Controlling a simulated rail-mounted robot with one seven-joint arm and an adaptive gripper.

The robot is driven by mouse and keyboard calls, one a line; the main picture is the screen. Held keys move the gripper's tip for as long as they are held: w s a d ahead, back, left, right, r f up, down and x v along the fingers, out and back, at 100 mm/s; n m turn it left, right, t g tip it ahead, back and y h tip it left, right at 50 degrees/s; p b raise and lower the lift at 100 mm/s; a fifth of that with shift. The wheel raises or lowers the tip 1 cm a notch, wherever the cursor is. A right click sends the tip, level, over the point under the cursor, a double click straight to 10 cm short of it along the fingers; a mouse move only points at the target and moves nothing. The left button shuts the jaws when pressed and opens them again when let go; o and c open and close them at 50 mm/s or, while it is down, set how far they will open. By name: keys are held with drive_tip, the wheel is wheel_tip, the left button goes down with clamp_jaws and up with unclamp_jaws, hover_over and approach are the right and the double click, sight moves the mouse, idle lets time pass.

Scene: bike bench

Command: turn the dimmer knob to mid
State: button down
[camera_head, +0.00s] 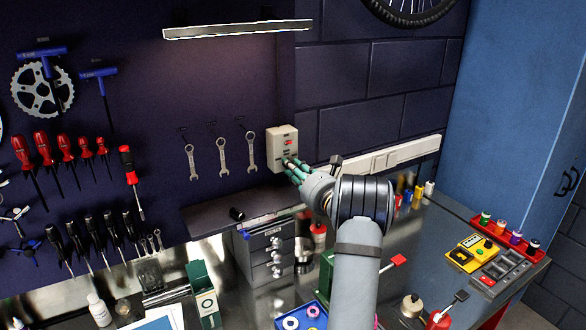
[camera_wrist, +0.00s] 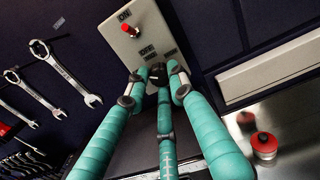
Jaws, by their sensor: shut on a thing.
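A pale switch box (camera_head: 282,147) is fixed to the dark wall in the head view, with a red switch (camera_head: 288,142) on its upper part. The box also shows in the wrist view (camera_wrist: 122,44), with the red switch (camera_wrist: 130,30) beside a label reading ON. The dark dimmer knob (camera_wrist: 158,74) sits low on the box. My gripper (camera_wrist: 156,76) has its teal fingers closed around the knob, which they partly hide. The knob's pointer position cannot be read. In the head view my gripper (camera_head: 290,165) reaches the box's lower part from the right. A lamp bar (camera_head: 238,30) above lights the wall.
Several wrenches (camera_head: 222,155) hang left of the box. A pale socket strip (camera_head: 390,157) runs along the wall to its right. A dark shelf (camera_head: 215,212) and a grey drawer unit (camera_head: 266,250) are below. A red-capped container (camera_wrist: 264,146) stands at lower right.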

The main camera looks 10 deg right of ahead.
drive_tip(key=m+p, duration=0.2)
drive_tip(key=m, duration=0.4)
drive_tip(key=shift+f+m+p, duration=0.1)
drive_tip(key=shift+m+p, duration=0.85)
drive_tip(key=shift+m, duration=1.15)
drive_tip(key=c, duration=1.5)
unclamp_jaws()
drive_tip(key=shift+s, duration=0.1)
drive_tip(key=v, duration=1.2)
drive_tip(key=shift+a, duration=0.1)
